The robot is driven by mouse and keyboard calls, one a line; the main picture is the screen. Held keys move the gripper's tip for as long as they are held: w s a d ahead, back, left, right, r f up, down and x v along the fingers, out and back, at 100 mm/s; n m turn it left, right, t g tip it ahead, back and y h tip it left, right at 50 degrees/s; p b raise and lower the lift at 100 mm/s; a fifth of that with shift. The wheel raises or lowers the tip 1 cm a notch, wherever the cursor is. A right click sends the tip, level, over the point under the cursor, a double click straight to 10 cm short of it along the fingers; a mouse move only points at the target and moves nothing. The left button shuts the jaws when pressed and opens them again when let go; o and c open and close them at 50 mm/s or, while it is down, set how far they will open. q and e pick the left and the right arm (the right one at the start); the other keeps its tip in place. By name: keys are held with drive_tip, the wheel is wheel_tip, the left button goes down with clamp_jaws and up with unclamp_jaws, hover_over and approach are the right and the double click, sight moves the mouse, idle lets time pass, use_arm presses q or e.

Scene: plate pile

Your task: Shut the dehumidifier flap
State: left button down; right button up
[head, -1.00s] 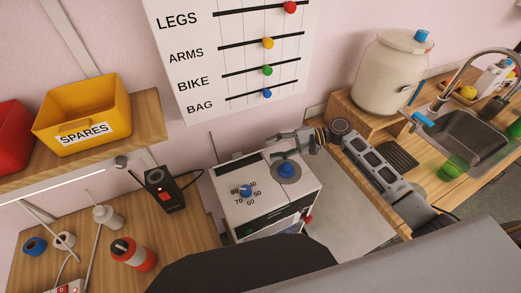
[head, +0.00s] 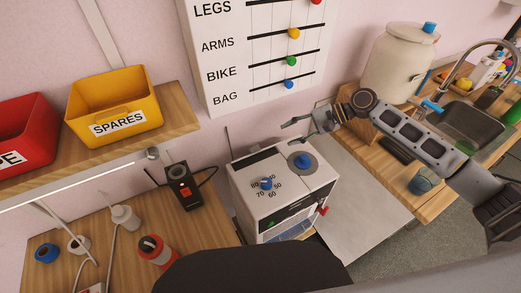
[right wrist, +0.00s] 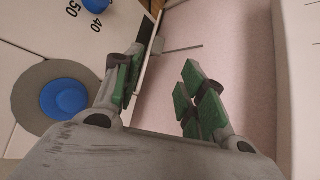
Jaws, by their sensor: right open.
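The dehumidifier (head: 245,185) is a white box with a blue dial, a blue knob (head: 303,162) on a grey disc and a dark slot along its back top edge. Its top also shows in the right wrist view (right wrist: 30,75). I cannot clearly make out the flap; a thin dark upright line stands by the box's back left corner. My right gripper (head: 287,132) is open and empty just behind the back top edge. In the right wrist view, its green-padded fingers (right wrist: 163,75) are apart, the left one by the box's edge, the right one over the pink wall. My left gripper is out of view.
A black device with a red switch (head: 184,188) stands left of the box. A yellow SPARES bin (head: 115,95) sits on a shelf at upper left. A chart board (head: 265,60) hangs behind. A large jar (head: 398,62) and a sink (head: 465,125) are at right.

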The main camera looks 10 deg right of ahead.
sight(257, 148)
drive_tip(key=shift+s+d, duration=0.1)
drive_tip(key=shift+d, duration=0.2)
drive_tip(key=shift+p+x, duration=0.65)
drive_tip(key=shift+x, duration=6.25)
drive_tip(key=shift+c, duration=0.3)
